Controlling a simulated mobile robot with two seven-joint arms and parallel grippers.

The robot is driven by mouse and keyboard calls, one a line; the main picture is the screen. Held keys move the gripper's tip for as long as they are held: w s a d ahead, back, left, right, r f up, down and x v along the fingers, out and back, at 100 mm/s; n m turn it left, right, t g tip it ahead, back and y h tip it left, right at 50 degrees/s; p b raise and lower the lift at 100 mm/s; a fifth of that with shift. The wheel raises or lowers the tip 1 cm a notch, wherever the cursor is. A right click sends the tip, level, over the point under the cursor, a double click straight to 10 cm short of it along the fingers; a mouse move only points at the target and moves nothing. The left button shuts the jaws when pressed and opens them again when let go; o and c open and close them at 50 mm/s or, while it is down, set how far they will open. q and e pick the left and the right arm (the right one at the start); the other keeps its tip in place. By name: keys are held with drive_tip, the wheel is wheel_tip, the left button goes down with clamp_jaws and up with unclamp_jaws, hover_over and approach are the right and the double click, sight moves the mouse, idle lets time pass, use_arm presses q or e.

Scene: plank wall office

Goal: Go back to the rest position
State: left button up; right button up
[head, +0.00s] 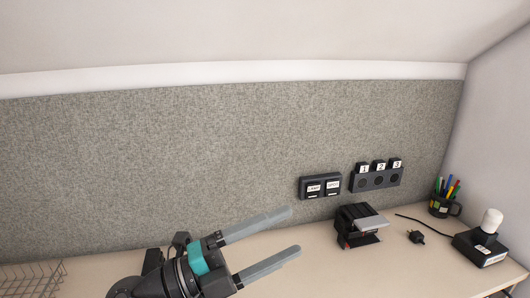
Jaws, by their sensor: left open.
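My left gripper (294,231) is in the head view at the bottom centre, above the desk. Its two long grey fingers point right and are apart, with nothing between them. A teal band shows on its wrist. My right gripper is not in view.
The pale desk (350,270) runs along a grey felt panel (200,150). On it are a wire basket (30,280), a black device with a grey plate (357,226), a black plug (416,237), a pen mug (441,206) and a black base with a white bulb (490,222). A switch panel (320,187) and numbered socket strip (377,178) are on the felt.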

use_arm(q)
drive_tip(key=w+a+n+t+y, duration=0.5)
drive_tip(key=a+n+t+y, duration=0.5)
drive_tip(key=n+t, duration=0.45)
drive_tip(key=s+a+f+n+g+y, duration=0.2)
drive_tip(key=a+f+n+g+y, duration=0.5)
drive_tip(key=a+f+n+y, duration=0.4)
drive_tip(key=s+d+f+n+g+h, duration=0.25)
drive_tip(key=s+f+g, duration=0.95)
drive_tip(key=s+f, duration=1.05)
drive_tip(key=f, duration=1.8)
drive_tip(key=s+a+f+g, duration=0.2)
drive_tip(key=s+f, duration=1.1)
drive_tip(key=s, duration=0.2)
